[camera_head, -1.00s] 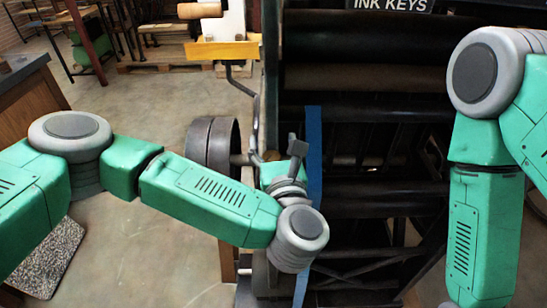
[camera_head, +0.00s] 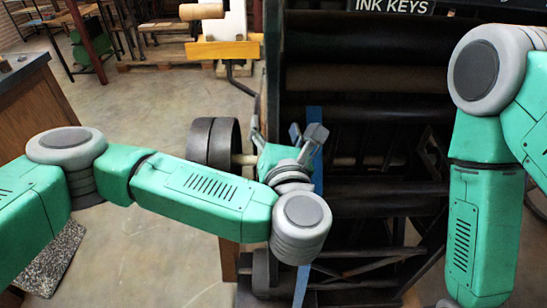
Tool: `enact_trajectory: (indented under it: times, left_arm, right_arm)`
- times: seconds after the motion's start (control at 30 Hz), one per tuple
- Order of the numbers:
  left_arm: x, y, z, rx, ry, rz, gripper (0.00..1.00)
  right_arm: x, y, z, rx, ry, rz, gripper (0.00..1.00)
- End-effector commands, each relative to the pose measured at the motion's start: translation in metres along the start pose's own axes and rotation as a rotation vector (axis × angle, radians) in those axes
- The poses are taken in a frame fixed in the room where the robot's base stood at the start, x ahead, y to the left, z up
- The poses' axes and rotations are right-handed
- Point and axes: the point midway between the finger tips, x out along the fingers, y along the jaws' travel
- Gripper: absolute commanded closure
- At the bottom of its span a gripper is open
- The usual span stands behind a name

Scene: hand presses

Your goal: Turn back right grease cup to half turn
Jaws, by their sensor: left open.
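The dark press (camera_head: 365,105) fills the middle of the view, with long horizontal rollers and a black INK KEYS sign (camera_head: 392,5) at its top. My left gripper (camera_head: 284,128) is open at the press's left side, its fingers pointing up and away from me. I cannot make out the back right grease cup; my left wrist and gripper cover part of the press frame there. A light shaft end shows just left of the gripper, beside the dark pulley wheels (camera_head: 213,143). My right arm hangs down at the right, and its gripper is outside the picture.
A blue vertical strip (camera_head: 313,112) runs down the press close beside my left gripper. A yellow bar with a wooden handle (camera_head: 200,11) stands at the upper left. A wooden cabinet (camera_head: 35,108) is at the far left. Concrete floor lies open between cabinet and press.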

Motion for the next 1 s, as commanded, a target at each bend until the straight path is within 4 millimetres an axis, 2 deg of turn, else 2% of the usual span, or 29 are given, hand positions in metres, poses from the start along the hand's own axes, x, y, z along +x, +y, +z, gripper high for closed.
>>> enact_trajectory:
  times: [0.2,0.4,0.57,1.0]
  left_arm:
    - [-0.023,-0.016,-0.023,0.546,-0.017,-0.034,0.44]
    - [-0.042,-0.024,-0.038,0.978,-0.037,-0.041,0.44]
    - [-0.058,-0.027,-0.049,1.330,-0.038,-0.030,0.44]
    - [-0.116,-0.028,-0.078,2.440,-0.008,-0.006,0.44]
  right_arm:
    - [-0.012,0.000,0.000,0.000,0.000,0.000,0.60]
    - [-0.020,0.000,-0.001,0.000,0.000,0.000,0.60]
    - [-0.028,0.000,-0.001,0.000,-0.001,0.000,0.60]
    - [-0.052,0.000,-0.003,0.000,0.000,0.000,0.60]
